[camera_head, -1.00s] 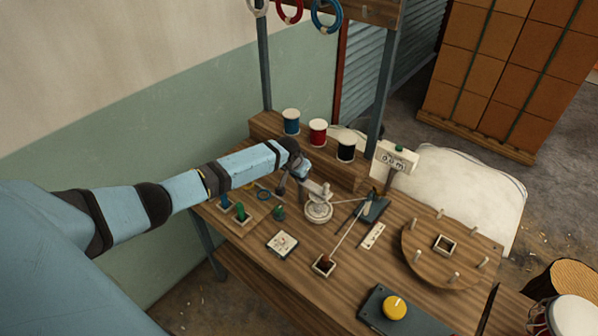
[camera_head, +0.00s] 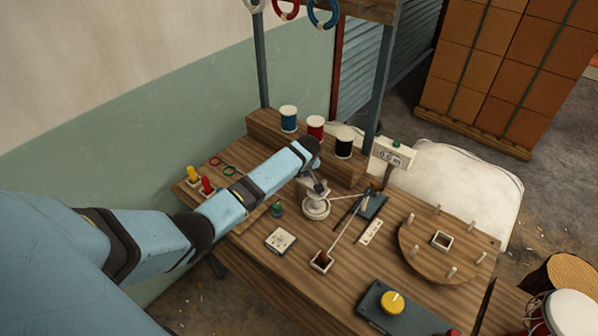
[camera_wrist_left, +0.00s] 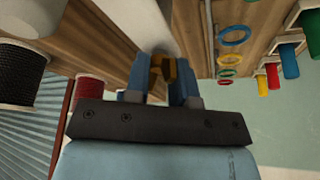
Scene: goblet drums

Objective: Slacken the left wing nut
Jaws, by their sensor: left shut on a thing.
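In the left wrist view, a small brass-coloured wing nut (camera_wrist_left: 163,66) sits between the fingers of my left gripper (camera_wrist_left: 163,84). The blue fingers are shut on it, beside a pale upright post (camera_wrist_left: 146,35). In the head view, my left gripper (camera_head: 320,187) is at the top of a white round-based stand (camera_head: 316,208) at the table's back middle. The nut is too small and covered to make out there. My right gripper is not in view.
Blue, red and black thread spools (camera_head: 315,127) stand on a wooden step behind the stand. A round pegged board (camera_head: 420,250) lies to the right. A yellow knob (camera_head: 392,302) is in front.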

